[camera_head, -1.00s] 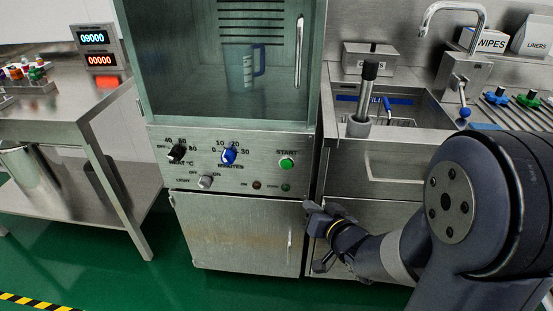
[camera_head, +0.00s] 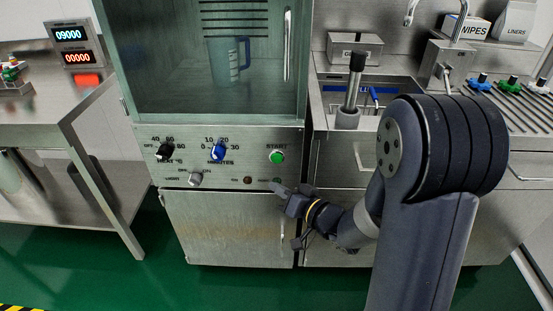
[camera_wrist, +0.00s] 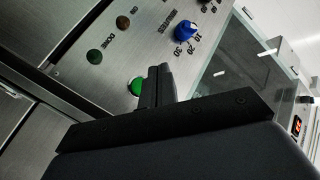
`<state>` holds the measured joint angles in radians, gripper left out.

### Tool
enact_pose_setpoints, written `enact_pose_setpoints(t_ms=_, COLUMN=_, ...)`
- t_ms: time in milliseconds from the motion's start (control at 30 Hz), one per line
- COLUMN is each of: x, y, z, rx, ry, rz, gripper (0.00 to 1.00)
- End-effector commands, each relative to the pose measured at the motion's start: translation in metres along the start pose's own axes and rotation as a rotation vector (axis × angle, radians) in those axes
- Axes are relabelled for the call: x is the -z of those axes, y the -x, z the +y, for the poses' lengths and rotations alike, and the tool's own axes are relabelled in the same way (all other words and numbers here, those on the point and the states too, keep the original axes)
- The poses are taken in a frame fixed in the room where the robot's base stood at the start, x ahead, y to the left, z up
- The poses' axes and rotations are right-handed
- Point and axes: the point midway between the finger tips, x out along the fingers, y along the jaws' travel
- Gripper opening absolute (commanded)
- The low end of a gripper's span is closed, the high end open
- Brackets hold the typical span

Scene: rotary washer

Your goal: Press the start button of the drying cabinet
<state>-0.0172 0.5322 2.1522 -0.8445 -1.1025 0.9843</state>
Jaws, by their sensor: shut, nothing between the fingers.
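The drying cabinet (camera_head: 206,231) stands in the middle of the head view, its glass door above a steel control panel. The green start button (camera_head: 277,157) is at the panel's right end, under the word START. My gripper (camera_head: 278,189) is shut and empty, below and close to the button in the head view. In the wrist view the green button (camera_wrist: 136,86) shows just left of my shut fingers (camera_wrist: 158,83), partly covered by them. I cannot tell whether the fingertips touch the panel.
The panel also has a black heat knob (camera_head: 165,151), a blue minutes knob (camera_head: 218,150) and a grey light knob (camera_head: 195,178). A jug (camera_head: 226,62) stands behind the glass. A sink counter (camera_head: 333,131) adjoins on the right. A steel table (camera_head: 60,112) stands left.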

Motion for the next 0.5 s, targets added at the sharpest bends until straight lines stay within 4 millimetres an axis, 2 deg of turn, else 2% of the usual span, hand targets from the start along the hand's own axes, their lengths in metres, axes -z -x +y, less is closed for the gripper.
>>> enact_pose_setpoints(t_ms=500, x=0.035, y=-0.046, z=0.034, rx=-0.002, ry=0.001, rz=0.001, gripper=0.00)
